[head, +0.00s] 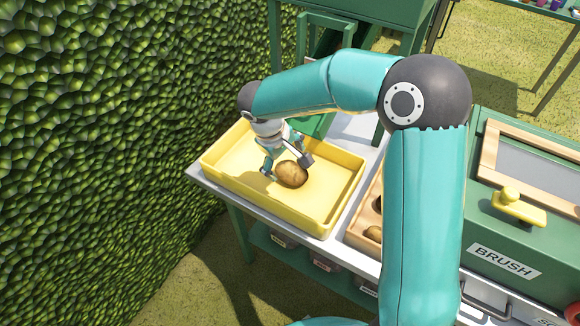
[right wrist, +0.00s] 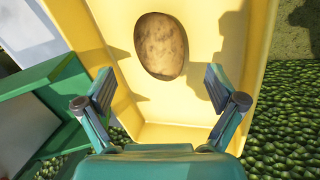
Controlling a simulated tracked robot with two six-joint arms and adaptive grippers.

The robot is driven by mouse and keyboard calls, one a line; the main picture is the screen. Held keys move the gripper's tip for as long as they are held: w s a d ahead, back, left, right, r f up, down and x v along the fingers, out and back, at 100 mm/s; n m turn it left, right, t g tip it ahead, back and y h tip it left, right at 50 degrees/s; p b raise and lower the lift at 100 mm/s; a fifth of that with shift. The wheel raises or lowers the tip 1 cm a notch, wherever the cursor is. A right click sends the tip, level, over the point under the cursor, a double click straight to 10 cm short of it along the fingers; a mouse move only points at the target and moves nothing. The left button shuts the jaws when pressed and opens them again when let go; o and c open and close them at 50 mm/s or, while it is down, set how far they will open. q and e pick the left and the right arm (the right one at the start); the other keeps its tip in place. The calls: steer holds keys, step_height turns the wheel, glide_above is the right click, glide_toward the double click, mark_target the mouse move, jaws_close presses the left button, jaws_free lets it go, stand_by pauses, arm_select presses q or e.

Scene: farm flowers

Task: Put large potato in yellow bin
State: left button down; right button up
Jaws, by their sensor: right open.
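A large brown potato (head: 291,174) is in the yellow bin (head: 325,217), near its middle. In the right wrist view the potato (right wrist: 161,46) lies against the bin's yellow floor (right wrist: 215,50), beyond my fingertips. My right gripper (head: 287,163) is over the bin, close to the potato. In the right wrist view its two fingers (right wrist: 160,92) are spread wide with nothing between them. My left gripper is not in view.
A wooden tray (head: 362,222) with brown items stands right of the bin, partly hidden by my right arm. A green box marked BRUSH (head: 505,262) with a yellow-handled brush (head: 520,207) is farther right. A green hedge (head: 90,130) borders the left.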

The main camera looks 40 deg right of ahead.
steer(key=v, duration=0.6)
stand_by(0.3)
